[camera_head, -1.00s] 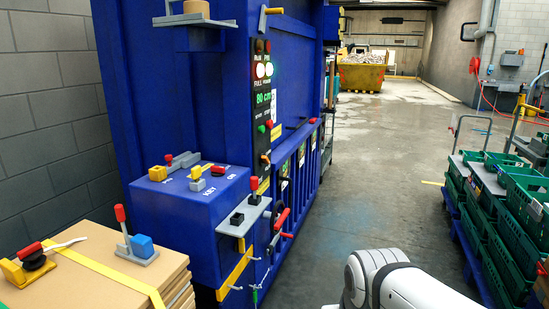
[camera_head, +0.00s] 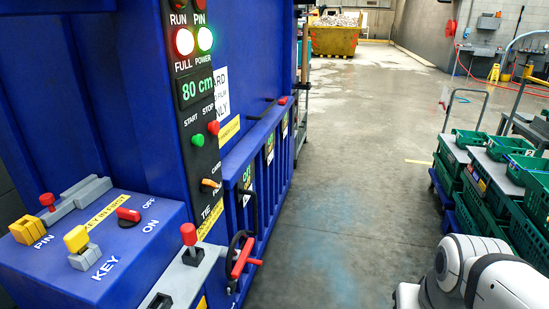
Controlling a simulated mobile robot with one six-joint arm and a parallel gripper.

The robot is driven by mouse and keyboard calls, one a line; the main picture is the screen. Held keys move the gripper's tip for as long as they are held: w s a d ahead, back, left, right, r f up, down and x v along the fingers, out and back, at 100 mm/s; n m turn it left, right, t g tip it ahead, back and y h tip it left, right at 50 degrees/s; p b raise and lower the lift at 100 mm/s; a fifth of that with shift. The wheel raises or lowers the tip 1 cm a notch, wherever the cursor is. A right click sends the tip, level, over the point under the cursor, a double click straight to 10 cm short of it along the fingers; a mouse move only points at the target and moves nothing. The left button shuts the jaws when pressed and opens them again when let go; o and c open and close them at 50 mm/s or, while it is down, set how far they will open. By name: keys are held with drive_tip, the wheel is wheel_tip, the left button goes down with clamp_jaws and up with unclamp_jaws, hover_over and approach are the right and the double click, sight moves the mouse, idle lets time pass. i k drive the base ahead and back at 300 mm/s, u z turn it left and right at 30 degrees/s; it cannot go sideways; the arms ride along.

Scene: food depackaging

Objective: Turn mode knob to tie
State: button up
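The mode knob (camera_head: 210,184) is a small orange-yellow lever on the dark control panel (camera_head: 190,130) of the blue machine (camera_head: 100,100), left of centre. It sits below the green start button (camera_head: 197,140) and red stop button (camera_head: 213,127). The word TIE shows just below the knob; another label beside it is too small to read. I cannot tell its exact setting. My gripper is not in view. Only white links of my arm show at the lower right, well apart from the panel.
A blue box with a key switch (camera_head: 78,241) and red on/off knob (camera_head: 128,214) juts out at the lower left. A red-handled lever (camera_head: 189,236) and red crank (camera_head: 243,258) stick out below the panel. Green crates (camera_head: 487,200) stand right. The middle floor is clear.

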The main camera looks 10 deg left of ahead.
sight(205, 183)
drive_tip(key=u, duration=0.15)
drive_tip(key=i, duration=1)
drive_tip(key=u, duration=0.5)
drive_tip(key=k, duration=0.9)
drive_tip(key=u, duration=0.2)
drive_tip(key=i, duration=0.9)
drive_tip(key=z, duration=0.1)
